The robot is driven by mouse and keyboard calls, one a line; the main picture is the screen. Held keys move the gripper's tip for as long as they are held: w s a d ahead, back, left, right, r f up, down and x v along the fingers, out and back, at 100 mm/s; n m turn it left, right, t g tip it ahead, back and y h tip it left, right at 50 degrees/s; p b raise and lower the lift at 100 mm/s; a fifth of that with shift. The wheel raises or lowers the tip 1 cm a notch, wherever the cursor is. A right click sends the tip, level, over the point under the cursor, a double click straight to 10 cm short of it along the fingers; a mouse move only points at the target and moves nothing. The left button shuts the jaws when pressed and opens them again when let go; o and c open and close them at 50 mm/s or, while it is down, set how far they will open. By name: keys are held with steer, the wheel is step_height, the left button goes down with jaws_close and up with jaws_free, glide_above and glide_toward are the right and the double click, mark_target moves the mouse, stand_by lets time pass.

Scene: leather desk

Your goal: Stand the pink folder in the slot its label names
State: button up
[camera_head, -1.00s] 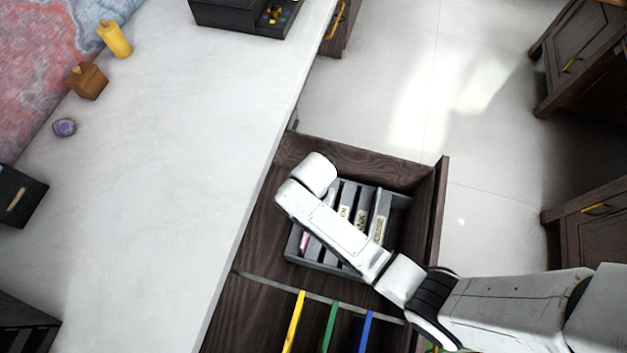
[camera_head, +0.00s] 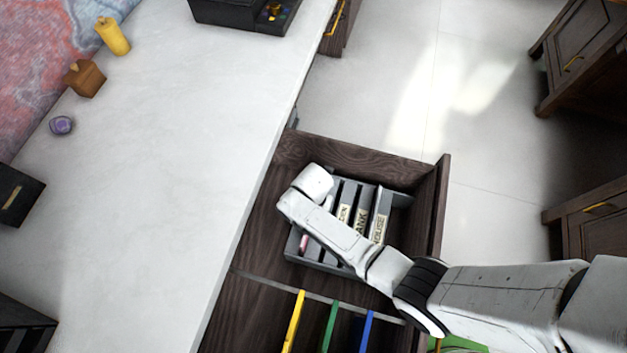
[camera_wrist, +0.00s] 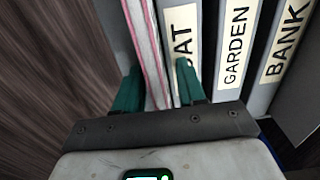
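The pink folder (camera_wrist: 150,50) shows edge-on in the wrist view, pale with pink edges. It stands in the leftmost part of the grey organizer (camera_head: 325,268), left of a divider whose label is partly covered and reads "AT" at its end. A bit of its pink shows in the head view (camera_head: 304,243). My gripper (camera_wrist: 160,88) has its green fingers on either side of the folder. The left finger is close to it; a gap shows on the right, where the finger overlaps the label. In the head view my arm hides the fingers. The folder's own label is not visible.
Further right stand dividers labelled GARDEN (camera_wrist: 234,45), BANK (camera_wrist: 286,40) and, in the head view, HOUSE (camera_head: 380,228). The organizer sits in an open wooden drawer (camera_head: 400,174). Yellow (camera_head: 293,322), green (camera_head: 330,328) and blue (camera_head: 366,332) strips stand in the front compartment.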

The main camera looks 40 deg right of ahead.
jaws_close()
stand_by(1.2)
